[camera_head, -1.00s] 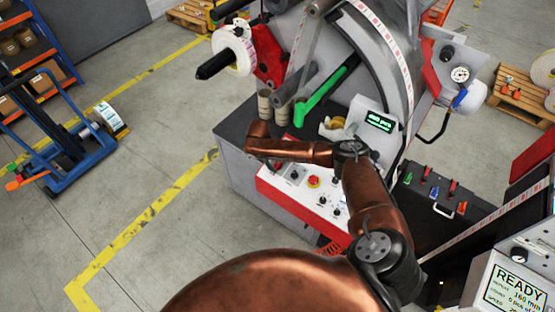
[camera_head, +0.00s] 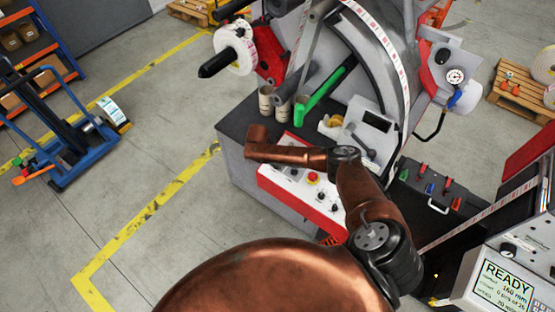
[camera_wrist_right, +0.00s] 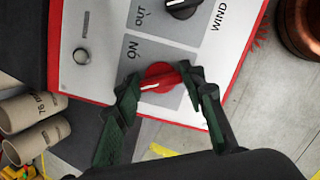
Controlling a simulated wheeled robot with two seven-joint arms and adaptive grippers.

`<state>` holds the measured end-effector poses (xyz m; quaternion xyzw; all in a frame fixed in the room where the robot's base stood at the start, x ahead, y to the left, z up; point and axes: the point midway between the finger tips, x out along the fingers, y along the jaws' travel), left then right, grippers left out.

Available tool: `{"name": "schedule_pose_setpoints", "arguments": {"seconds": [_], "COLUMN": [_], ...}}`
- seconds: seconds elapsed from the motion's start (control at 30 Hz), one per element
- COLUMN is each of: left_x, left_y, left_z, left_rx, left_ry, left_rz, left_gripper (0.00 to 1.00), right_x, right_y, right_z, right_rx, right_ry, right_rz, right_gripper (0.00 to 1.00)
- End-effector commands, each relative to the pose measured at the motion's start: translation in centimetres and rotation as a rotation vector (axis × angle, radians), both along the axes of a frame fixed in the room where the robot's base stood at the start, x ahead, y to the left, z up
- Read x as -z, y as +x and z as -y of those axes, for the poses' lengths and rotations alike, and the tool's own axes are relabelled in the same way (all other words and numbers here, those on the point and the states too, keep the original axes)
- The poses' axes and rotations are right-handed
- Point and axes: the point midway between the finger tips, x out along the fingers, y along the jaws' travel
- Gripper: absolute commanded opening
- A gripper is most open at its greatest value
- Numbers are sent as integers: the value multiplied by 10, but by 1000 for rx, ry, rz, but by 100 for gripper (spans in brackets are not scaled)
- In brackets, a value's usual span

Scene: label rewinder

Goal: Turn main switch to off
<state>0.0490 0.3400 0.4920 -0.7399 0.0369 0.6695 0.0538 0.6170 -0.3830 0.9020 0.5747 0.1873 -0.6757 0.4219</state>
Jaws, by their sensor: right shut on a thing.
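The main switch is a red knob (camera_wrist_right: 160,76) on a grey plate with the word ON beside it, seen in the right wrist view. A white pointer mark shows on the knob, angled away from the ON word; any OFF marking is hidden. My right gripper (camera_wrist_right: 163,88) has its dark fingers on both sides of the knob and is shut on it. In the head view my right arm reaches over the white control panel (camera_head: 325,200), and its gripper and the switch are hidden there. My left gripper is in neither view.
A black rotary knob (camera_wrist_right: 183,6) and a round push button (camera_wrist_right: 81,56) sit near the switch. A red stop button (camera_head: 312,178) stands on the panel. Cardboard tubes (camera_head: 266,100) stand on the bench behind. A screen (camera_head: 505,290) at right reads READY.

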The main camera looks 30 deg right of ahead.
Motion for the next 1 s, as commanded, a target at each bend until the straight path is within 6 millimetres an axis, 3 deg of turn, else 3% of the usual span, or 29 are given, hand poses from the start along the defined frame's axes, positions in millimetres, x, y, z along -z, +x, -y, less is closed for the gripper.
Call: {"name": "schedule_pose_setpoints", "arguments": {"seconds": [0.4, 0.43, 0.5, 0.7, 1.0], "left_x": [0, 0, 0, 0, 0], "left_y": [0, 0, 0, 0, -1], "left_z": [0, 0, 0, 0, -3], "left_rx": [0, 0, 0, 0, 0], "left_ry": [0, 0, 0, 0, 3], "left_rz": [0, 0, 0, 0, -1], "left_gripper": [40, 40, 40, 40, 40], "right_x": [0, 0, 0, 0, -3], "right_y": [0, 0, 0, 0, 0], "right_z": [1, 1, 1, 0, -1], "right_rx": [-8, -9, -8, -8, -8], "right_ry": [-3, -3, -3, -2, -1], "right_rz": [-3, -3, -3, -2, -1], "right_gripper": [13, 38, 43, 55, 55]}}
